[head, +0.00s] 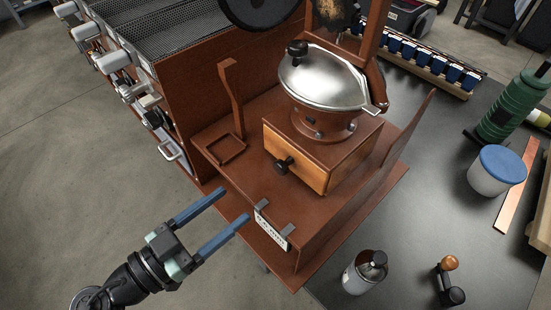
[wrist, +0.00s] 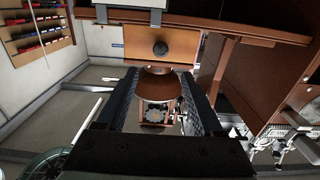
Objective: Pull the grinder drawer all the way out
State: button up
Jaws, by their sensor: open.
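The grinder (head: 322,125) stands on a reddish-brown stand and has a silver domed lid. Its drawer (head: 294,162) has a light wooden front with a round dark knob (head: 283,166). The drawer looks shut, its front about flush with the brown housing. My gripper (head: 234,204) is open and empty, with blue fingers spread apart. It is to the lower left of the knob in the head view, short of the stand's front edge and apart from it. In the wrist view the drawer front (wrist: 183,46) and knob (wrist: 160,48) show beyond the fingertips (wrist: 159,74), centred between them.
A small white label plate (head: 270,230) hangs on clips at the stand's front edge. An upright brown bracket (head: 231,100) stands left of the drawer. A bottle (head: 364,272), a blue-lidded tub (head: 496,172) and a wooden-handled tool (head: 449,283) are on the dark table at right.

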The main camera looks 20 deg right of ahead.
aim_at(278, 169)
jog(key=p+x, duration=0.1)
jog(key=x, duration=1.1)
jog(key=shift+d+f+p, duration=0.1)
jog(key=shift+p, duration=0.3)
grip_shut()
dwell(0.7)
